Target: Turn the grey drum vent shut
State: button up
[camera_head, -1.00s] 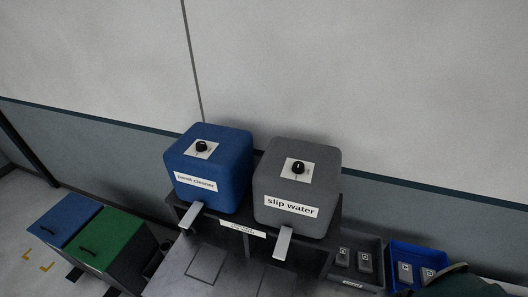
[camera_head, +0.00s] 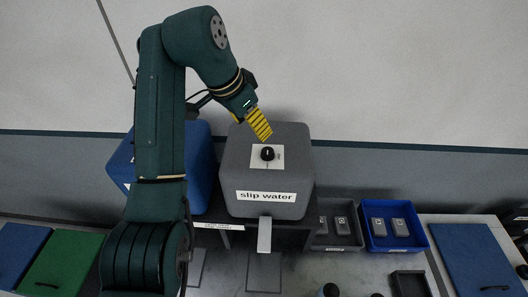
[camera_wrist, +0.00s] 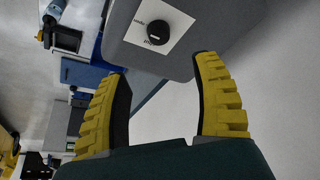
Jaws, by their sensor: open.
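The grey drum (camera_head: 265,180), labelled "slip water", stands on a dark shelf beside the wall. Its vent is a round black knob (camera_head: 267,153) on a white plate on the top face. In the wrist view the knob (camera_wrist: 169,28) has a pale line across it and lies beyond the fingertips. My gripper (camera_head: 259,124) is above and slightly behind-left of the knob, apart from it. In the wrist view my gripper (camera_wrist: 163,70) has its two yellow ribbed fingers spread with nothing between them.
A blue drum (camera_head: 202,165) stands to the left, partly hidden behind my arm. A grey bin (camera_head: 337,243) and a blue bin (camera_head: 381,247) holding small grey items are to the right. A spout (camera_head: 264,235) sticks out below the grey drum.

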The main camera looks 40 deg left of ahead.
aim_at(267, 151)
jog(key=p+x, duration=0.3)
jog(key=x, duration=1)
jog(key=shift+f, duration=0.1)
jog(key=shift+s, duration=0.1)
grip_shut()
